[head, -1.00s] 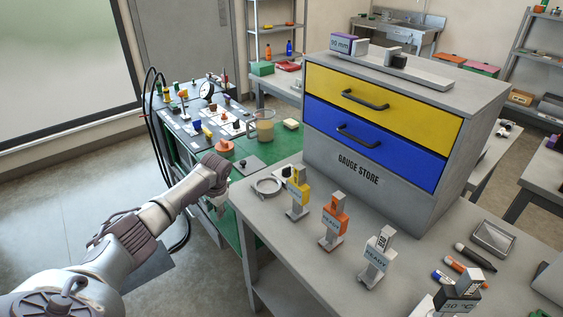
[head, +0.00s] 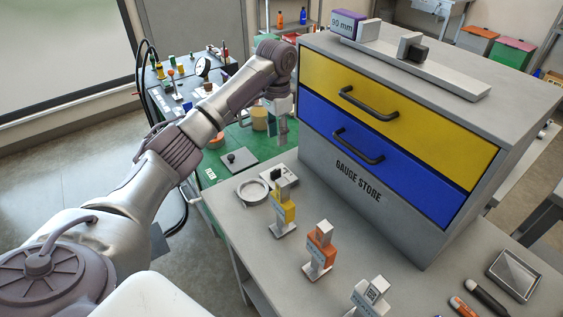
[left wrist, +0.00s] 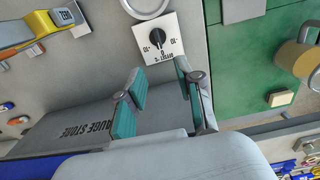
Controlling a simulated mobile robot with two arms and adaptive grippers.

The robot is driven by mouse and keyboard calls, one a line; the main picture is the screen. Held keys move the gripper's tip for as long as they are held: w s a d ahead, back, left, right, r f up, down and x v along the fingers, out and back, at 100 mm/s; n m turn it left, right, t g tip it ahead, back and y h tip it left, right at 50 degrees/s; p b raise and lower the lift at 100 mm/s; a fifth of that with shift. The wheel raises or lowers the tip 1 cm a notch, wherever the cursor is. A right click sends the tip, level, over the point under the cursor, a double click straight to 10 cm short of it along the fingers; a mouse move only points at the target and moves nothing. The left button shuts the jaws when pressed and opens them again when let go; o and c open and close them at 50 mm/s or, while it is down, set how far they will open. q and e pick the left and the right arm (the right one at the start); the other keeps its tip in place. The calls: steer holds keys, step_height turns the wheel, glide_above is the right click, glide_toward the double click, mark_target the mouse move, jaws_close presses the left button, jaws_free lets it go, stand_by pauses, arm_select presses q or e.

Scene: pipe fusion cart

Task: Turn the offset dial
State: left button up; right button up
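The offset dial (left wrist: 157,40) shows in the left wrist view as a black round knob on a white square plate with a printed scale. Its exact setting is too small to read surely. It lies on the grey bench just beyond the fingertips, apart from them. My left gripper (left wrist: 160,85) is open, its teal-padded fingers apart with nothing between them. My right gripper is not in view.
The gauge store cabinet (head: 335,180), with yellow and blue drawers, stands close right of the gripper. A metal ring (head: 252,191), a yellow stand (head: 284,212) and an orange stand (head: 319,252) stand near the dial. A green worktop (head: 262,153) with several small items lies behind.

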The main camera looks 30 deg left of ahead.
mark_target(275, 170)
arm_select(q)
steer(key=f, duration=0.2)
steer(key=s+f, duration=0.1)
steer(key=f, duration=0.1)
steer(key=f+p, duration=0.1)
steer(key=f, duration=0.1)
steer(key=shift+s+a, duration=0.1)
steer(key=shift+s, duration=0.15)
step_height(275, 170, down, 6)
steer(key=shift+w+f+p, duration=0.15)
steer(key=shift+p, duration=0.25)
steer(key=shift+f, duration=0.25)
steer(key=shift+w, duration=0.1)
jaws_close()
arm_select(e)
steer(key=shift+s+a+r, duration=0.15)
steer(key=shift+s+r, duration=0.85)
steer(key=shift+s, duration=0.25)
